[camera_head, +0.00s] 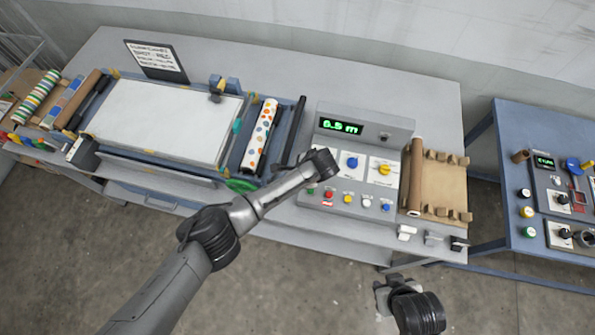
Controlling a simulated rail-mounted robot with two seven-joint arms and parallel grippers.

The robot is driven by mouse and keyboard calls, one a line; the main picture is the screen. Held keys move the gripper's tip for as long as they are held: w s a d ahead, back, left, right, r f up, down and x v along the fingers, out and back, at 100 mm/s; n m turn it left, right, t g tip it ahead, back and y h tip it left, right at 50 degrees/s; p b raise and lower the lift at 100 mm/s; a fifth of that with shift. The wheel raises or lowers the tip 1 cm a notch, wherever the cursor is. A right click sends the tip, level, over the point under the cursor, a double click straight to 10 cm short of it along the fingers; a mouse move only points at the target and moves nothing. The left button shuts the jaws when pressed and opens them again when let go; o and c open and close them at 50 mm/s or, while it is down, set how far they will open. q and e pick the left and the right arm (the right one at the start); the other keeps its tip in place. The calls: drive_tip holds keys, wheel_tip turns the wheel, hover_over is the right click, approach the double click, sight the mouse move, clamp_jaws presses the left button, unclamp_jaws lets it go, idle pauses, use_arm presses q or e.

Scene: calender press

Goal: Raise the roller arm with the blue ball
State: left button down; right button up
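A blue ball-like knob (572,163) shows on the small control panel at the far right; I cannot tell whether a roller arm is joined to it. On the press at the left, a blue part (232,84) stands at the back edge of the white bed, too small to make out. My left arm reaches over the front of the press to the grey console, ending in a dark joint; its fingers do not show. My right gripper (383,298) is low in front of the bench, above the floor, apart from everything. Its finger gap is not clear.
The grey console (398,148) carries a green display, knobs and coloured buttons. A brown roll (416,175) lies beside a wooden rack (444,190). A dotted roll (259,134) and a dark bar lie right of the white bed (165,118). A blue table (498,135) stands at right.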

use_arm(q)
drive_tip(key=shift+s+d+f, duration=0.1)
drive_tip(key=shift+f, duration=0.05)
drive_tip(key=c, duration=1.1)
unclamp_jaws()
drive_tip(key=shift+c, duration=0.2)
drive_tip(key=v, duration=1.4)
drive_tip(key=shift+b, duration=0.45)
